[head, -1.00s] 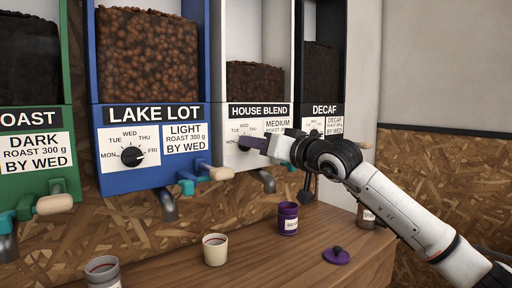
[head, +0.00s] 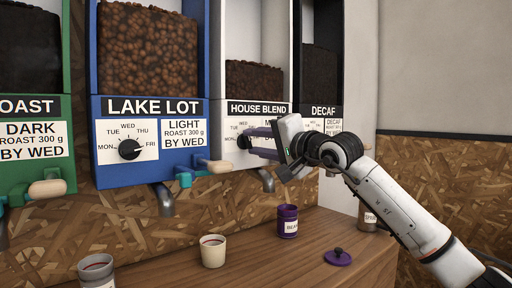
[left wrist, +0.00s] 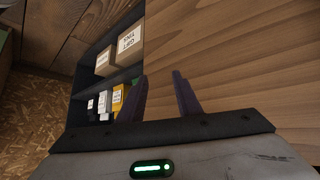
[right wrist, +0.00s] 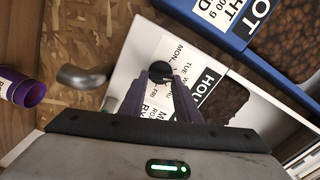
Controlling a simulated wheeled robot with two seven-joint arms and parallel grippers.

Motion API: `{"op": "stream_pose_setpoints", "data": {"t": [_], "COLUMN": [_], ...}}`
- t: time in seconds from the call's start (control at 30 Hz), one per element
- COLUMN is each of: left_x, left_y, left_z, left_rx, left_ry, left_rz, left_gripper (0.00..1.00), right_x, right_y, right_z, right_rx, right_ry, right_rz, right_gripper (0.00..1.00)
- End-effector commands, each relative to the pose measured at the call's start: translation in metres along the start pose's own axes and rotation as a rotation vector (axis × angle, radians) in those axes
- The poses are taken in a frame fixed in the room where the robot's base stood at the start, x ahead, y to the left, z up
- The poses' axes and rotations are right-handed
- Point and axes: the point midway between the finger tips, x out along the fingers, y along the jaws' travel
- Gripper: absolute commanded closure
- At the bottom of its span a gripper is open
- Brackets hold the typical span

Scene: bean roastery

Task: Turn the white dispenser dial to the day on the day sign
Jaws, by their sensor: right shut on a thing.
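The white dispenser (head: 222,160) is labelled HOUSE BLEND. Its dial (head: 243,141) is a small black knob on a white face marked with days; MON, TUE and WED can be read in the head view. My right gripper (head: 248,144) has its purple fingers on either side of the knob, shut on it. The knob (right wrist: 161,74) shows between the fingertips in the right wrist view; where its pointer aims is unclear. The day sign (head: 270,124) right of the dial is mostly hidden by my gripper. My left gripper (left wrist: 160,80) is open and empty, away from the dispensers.
The blue LAKE LOT dispenser (head: 177,171) is to the left and the black DECAF one (head: 324,110) to the right. A metal spout (head: 265,180) hangs below the dial. A cream cup (head: 212,251), a purple jar (head: 288,222) and a purple lid (head: 338,257) stand on the wooden counter.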

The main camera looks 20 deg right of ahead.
Motion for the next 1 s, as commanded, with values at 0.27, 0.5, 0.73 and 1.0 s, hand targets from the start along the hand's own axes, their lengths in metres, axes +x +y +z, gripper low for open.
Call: {"op": "stream_pose_setpoints", "data": {"t": [0.27, 0.5, 0.73, 1.0], "left_x": [0.007, 0.011, 0.013, 0.015], "left_y": [-0.002, -0.003, -0.004, -0.004], "left_z": [0.007, 0.009, 0.009, 0.01], "left_rx": [0.0, 0.001, 0.002, -0.003], "left_ry": [-0.001, 0.004, 0.012, 0.016], "left_rz": [0.001, 0.001, 0.002, 0.003], "left_gripper": [0.69, 0.69, 0.69, 0.69], "right_x": [0.0, 0.0, 0.0, 0.0], "right_y": [0.003, 0.004, 0.005, 0.005], "right_z": [0.001, 0.002, 0.002, 0.003], "right_rx": [0.262, 0.49, 0.7, 0.896], "right_ry": [-0.001, -0.001, -0.001, -0.001], "right_rz": [0.001, 0.002, 0.001, 0.002], "right_gripper": [0.93, 0.93, 0.93, 0.93]}}
